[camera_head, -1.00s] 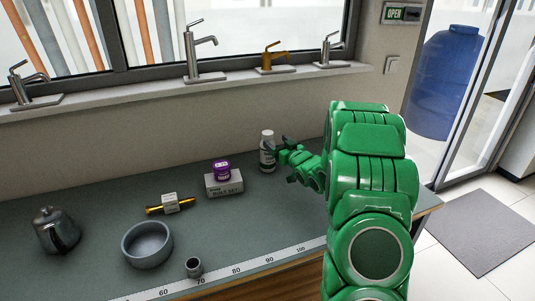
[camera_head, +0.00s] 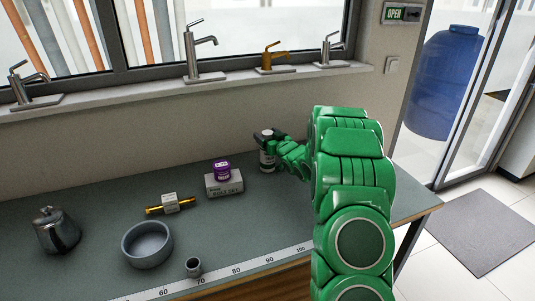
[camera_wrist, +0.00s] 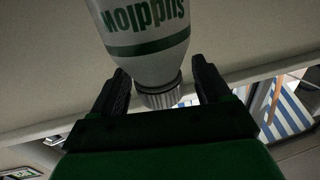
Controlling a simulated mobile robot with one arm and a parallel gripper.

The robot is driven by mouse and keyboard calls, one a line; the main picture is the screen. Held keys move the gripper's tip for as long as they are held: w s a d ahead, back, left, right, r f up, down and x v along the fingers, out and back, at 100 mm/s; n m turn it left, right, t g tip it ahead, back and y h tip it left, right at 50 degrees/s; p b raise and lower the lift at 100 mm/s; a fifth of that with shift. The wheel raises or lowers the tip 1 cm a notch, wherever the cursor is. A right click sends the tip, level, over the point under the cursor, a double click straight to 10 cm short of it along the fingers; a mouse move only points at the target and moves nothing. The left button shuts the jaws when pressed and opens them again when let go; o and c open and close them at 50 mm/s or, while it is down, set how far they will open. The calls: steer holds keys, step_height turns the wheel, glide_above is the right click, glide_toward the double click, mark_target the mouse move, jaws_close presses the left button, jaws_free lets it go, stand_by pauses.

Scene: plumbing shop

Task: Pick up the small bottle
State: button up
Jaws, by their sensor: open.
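The small bottle (camera_head: 267,160) is white and stands upright near the back wall, at the far right of the objects on the counter. My gripper (camera_head: 270,136) is at its upper part, with its dark fingers covering the cap in the head view. In the wrist view the bottle (camera_wrist: 145,35) appears upside down, with a green band and green lettering. Its ribbed pale cap lies between the two open fingers of my gripper (camera_wrist: 160,82), with a visible gap on each side.
A purple-lidded jar (camera_head: 222,170) sits on a grey box (camera_head: 224,185) left of the bottle. A brass fitting (camera_head: 170,203), a grey bowl (camera_head: 147,246), a metal pot (camera_head: 56,231) and a small grey pipe piece (camera_head: 193,267) lie farther left. Taps line the sill (camera_head: 230,83) above.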

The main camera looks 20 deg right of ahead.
jaws_close()
steer(key=shift+r, duration=0.1)
stand_by(0.5)
